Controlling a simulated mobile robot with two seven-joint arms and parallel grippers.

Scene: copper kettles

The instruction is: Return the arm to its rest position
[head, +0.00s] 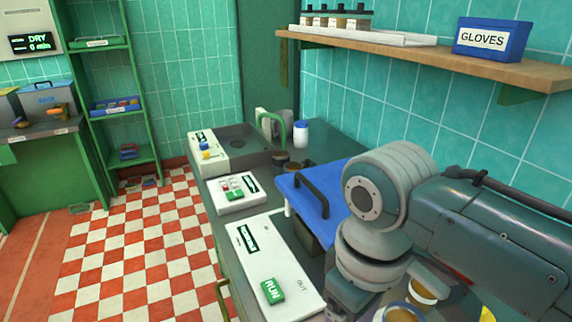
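My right arm (470,235) comes in from the right edge and bends at a large grey joint (385,185) above the counter. From there it runs down to the bottom edge of the head view. Its gripper is out of the picture, so I cannot see what it holds. My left arm and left gripper are not in view.
Beneath the arm, the counter carries a white panel with a green RUN button (272,291) and a blue lid (317,190) with a dark handle. A wooden shelf (430,58) with a blue GLOVES box (491,40) hangs above. Checkered floor (130,240) lies open at left.

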